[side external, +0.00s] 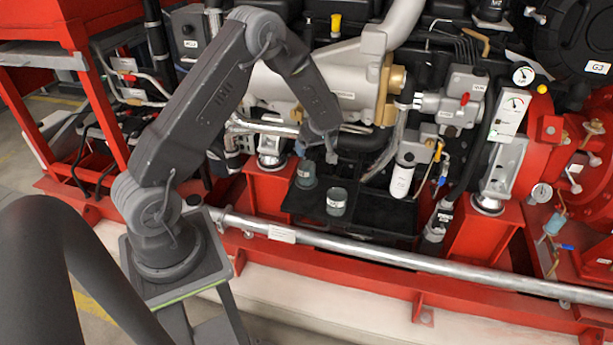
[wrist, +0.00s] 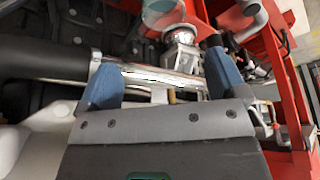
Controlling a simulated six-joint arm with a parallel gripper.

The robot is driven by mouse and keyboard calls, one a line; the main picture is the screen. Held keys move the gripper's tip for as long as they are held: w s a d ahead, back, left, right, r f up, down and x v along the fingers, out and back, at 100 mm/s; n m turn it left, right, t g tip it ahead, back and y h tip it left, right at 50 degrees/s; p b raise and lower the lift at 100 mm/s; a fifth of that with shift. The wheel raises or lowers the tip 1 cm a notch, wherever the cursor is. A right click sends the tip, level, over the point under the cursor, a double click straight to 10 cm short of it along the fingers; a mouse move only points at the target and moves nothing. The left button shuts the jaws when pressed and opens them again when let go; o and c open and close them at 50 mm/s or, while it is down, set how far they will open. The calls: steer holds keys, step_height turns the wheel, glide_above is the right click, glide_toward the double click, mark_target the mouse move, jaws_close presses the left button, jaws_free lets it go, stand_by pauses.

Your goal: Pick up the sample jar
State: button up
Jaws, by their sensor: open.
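Two small grey-green jars with pale labels stand upright in the side external view. One jar (side external: 306,172) is at the left part of a black tray (side external: 382,222), and the other jar (side external: 336,202) is nearer the front and to the right. I cannot tell which is the sample jar. My gripper (side external: 316,152) hangs just above and beside the left jar in that view; contact is not clear. In the wrist view my gripper (wrist: 162,82) has its two blue fingers wide apart, with no jar between them.
A silver rail (side external: 390,257) runs along the front of the tray. Red frame and pump parts crowd around, with a white cylinder (side external: 401,181) to the right and a large grey pipe (side external: 400,25) above. The right part of the tray looks empty.

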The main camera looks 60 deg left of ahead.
mark_target(307, 174)
steer(key=x, duration=0.8)
steer(key=shift+s+f, duration=0.2)
steer(key=shift+f, duration=0.15)
steer(key=shift+d+x, duration=0.2)
steer(key=shift+x, duration=2.5)
steer(key=shift+s+f, duration=0.1)
steer(key=shift+s, duration=0.05)
steer(key=c, duration=1.2)
steer(key=shift+o, duration=0.2)
